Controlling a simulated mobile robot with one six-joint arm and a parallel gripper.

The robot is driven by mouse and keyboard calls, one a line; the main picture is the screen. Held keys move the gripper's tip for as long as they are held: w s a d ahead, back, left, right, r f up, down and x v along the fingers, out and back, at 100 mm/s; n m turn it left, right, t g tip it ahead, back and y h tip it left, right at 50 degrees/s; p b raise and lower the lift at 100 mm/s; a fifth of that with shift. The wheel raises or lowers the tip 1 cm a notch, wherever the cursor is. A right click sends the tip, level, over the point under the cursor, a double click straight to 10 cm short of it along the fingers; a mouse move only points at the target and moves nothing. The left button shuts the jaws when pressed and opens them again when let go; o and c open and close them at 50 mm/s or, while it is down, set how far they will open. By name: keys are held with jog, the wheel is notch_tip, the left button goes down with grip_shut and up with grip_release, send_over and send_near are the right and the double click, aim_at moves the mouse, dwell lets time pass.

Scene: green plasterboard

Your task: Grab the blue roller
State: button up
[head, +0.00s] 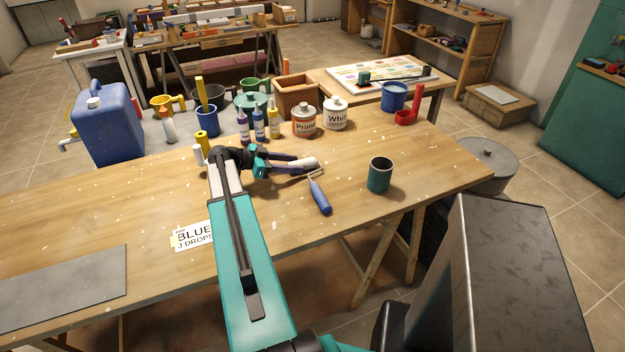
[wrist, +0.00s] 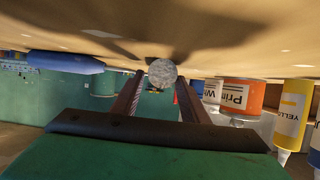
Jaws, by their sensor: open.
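The blue roller lies on the wooden workbench, with its blue handle (head: 320,197) toward the front and its pale sleeve (head: 306,163) at the far end. My gripper (head: 302,162) is low over the bench at the sleeve, its jaws open. In the wrist view, which is upside down, the round grey end of the sleeve (wrist: 162,72) shows between the tips of my two fingers (wrist: 160,80), with gaps on both sides. The blue handle (wrist: 65,62) lies off to the left there. Contact with the sleeve cannot be seen.
A dark green cup (head: 380,175) stands right of the roller. Behind are the primer tin (head: 304,121), the white paint tin (head: 336,114) and several paint bottles (head: 258,122). A label card (head: 193,237) and a grey sheet (head: 65,287) lie at left. The bench front is mostly clear.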

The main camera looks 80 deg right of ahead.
jog(key=shift+x, duration=0.85)
jog(key=c, duration=0.9)
jog(key=shift+r, duration=0.1)
jog(key=shift+r+b, duration=1.35)
jog(key=shift+r, duration=3.55)
